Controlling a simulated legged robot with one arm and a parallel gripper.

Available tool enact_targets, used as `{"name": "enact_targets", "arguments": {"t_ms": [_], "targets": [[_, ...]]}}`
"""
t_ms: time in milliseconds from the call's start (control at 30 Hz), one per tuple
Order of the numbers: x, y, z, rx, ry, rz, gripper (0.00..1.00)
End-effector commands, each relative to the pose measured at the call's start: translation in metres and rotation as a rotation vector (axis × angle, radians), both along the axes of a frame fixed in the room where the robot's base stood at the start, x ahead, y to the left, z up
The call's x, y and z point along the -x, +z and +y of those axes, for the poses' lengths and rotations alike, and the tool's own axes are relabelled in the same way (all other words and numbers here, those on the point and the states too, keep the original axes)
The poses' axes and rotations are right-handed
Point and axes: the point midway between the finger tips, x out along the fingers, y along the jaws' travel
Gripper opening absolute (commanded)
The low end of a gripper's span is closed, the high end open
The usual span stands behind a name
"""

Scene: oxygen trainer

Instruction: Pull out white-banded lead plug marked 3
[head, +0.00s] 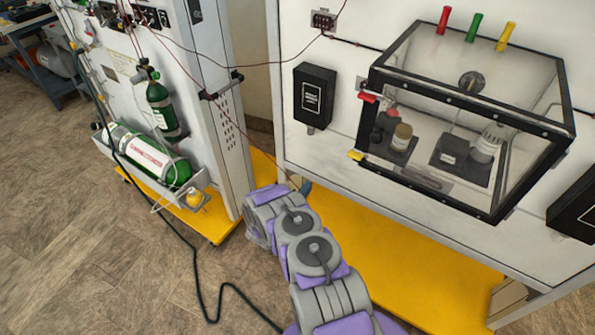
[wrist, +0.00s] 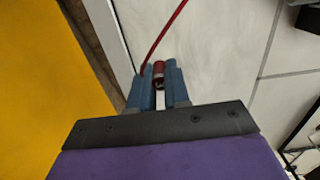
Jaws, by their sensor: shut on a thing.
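My gripper (wrist: 160,86) has two blue fingers, shut on a small red lead plug (wrist: 158,70) in the wrist view. A red lead (wrist: 173,32) runs up from beside the plug. The plug's band and number cannot be read at this size. In the head view only a blue bit of my gripper (head: 305,187) shows past my purple and grey arm, low beside the white panel. The plug is hidden there. A thin red lead (head: 232,118) hangs down toward my gripper. Whether the plug sits in a socket cannot be told.
A clear black-framed box (head: 470,95) juts from the white panel above right, near a black wall box (head: 314,95). Green cylinders (head: 150,155) stand and lie on the left cart. Yellow bases (head: 420,270) edge the floor, where a dark cable (head: 200,290) lies.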

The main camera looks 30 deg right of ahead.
Motion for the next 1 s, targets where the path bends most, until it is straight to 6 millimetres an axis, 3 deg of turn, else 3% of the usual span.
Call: {"name": "enact_targets", "arguments": {"t_ms": [167, 467, 500, 733, 1000], "targets": [[0.013, -0.019, 0.002, 0.001, -0.027, -0.001, 0.00], [0.015, -0.020, 0.002, 0.002, -0.031, -0.002, 0.00], [0.015, -0.020, 0.002, 0.002, -0.031, -0.002, 0.20], [0.015, -0.020, 0.002, 0.002, -0.031, -0.002, 0.42], [0.015, -0.020, 0.002, 0.002, -0.031, -0.002, 0.46]]}}
